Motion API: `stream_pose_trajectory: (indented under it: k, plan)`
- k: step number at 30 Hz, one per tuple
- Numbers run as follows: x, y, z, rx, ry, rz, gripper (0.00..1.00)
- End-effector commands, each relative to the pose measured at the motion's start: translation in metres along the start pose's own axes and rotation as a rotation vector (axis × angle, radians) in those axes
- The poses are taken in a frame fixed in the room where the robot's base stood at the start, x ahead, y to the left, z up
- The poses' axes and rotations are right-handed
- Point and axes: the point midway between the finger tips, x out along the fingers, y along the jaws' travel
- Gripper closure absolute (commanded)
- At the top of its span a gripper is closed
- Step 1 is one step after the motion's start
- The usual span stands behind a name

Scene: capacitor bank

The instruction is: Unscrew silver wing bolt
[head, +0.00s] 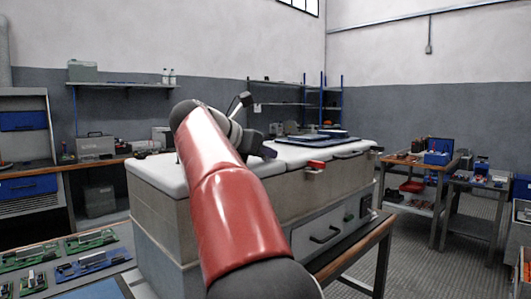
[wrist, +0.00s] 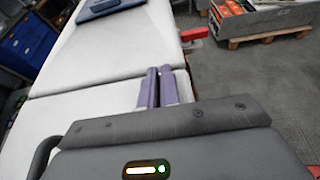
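My gripper (head: 268,152) is at the long side edge of the white-topped bank cabinet (head: 160,172), near the end of my red arm. In the wrist view, its two purple fingers (wrist: 159,88) lie close together over the cabinet's edge, with only a narrow gap between them. I cannot see whether anything is between the tips. I cannot make out the silver wing bolt in either view; it may be hidden behind the fingers or my arm.
A red clamp (head: 317,165) sits on the cabinet edge beyond my gripper, also seen in the wrist view (wrist: 194,34). A dark blue tray (head: 318,137) lies on the top. Workbenches (head: 425,163) stand right; circuit boards (head: 90,241) lie at the near left.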

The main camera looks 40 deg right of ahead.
Motion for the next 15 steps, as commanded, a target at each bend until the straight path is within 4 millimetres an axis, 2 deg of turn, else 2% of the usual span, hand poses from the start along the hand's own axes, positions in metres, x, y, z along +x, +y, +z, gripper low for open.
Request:
stream_pose_trajectory:
  k: [8, 15]
  plan:
    - [0.0006, -0.0017, -0.0032, -0.042, 0.005, 0.099, 1.00]
    - [0.0010, -0.0036, -0.0026, -0.115, 0.009, 0.275, 1.00]
